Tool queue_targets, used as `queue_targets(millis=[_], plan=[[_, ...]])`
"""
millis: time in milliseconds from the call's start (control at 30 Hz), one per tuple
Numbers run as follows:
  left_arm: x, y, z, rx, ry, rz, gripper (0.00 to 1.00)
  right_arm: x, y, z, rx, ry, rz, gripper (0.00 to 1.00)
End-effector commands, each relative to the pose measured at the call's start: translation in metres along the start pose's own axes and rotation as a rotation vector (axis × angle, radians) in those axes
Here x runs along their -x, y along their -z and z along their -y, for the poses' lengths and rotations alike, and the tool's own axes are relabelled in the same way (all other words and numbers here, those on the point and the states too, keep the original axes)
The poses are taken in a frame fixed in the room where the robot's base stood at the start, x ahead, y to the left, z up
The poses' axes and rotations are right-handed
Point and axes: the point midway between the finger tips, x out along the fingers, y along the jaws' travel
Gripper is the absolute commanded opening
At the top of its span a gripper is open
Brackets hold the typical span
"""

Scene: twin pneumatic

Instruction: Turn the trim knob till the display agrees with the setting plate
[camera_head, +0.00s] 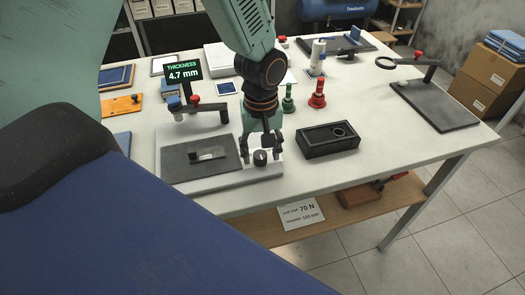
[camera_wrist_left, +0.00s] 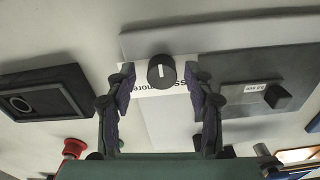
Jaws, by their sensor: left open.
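The black round trim knob (camera_head: 260,157) sits on the pale base at the right of the grey plate (camera_head: 180,163). In the left wrist view the knob (camera_wrist_left: 161,71) shows a white pointer line, upright in the picture. My left gripper (camera_head: 261,147) is open above it, with one finger on each side and gaps between fingers and knob. The display (camera_head: 183,71) reads "THICKNESS 4.7 mm". My right gripper is not in view.
A black box with a round ring (camera_head: 330,139) stands right of the knob. Green (camera_head: 288,104) and red (camera_head: 317,95) stamp-like pieces stand behind.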

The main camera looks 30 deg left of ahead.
Motion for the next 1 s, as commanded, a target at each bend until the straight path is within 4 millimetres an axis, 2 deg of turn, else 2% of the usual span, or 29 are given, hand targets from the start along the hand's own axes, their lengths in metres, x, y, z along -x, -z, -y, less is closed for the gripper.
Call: queue_targets(millis=[367, 900, 1000], plan=[[-0.0054, 0.0030, -0.0025, 0.000, 0.000, -0.001, 0.52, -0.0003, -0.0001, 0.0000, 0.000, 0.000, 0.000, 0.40], [-0.0053, 0.0032, -0.0025, -0.001, 0.001, 0.000, 0.06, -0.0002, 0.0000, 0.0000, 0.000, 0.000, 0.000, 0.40], [-0.0054, 0.0032, -0.0026, -0.001, 0.000, 0.000, 0.00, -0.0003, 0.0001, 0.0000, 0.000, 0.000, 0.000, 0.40]])
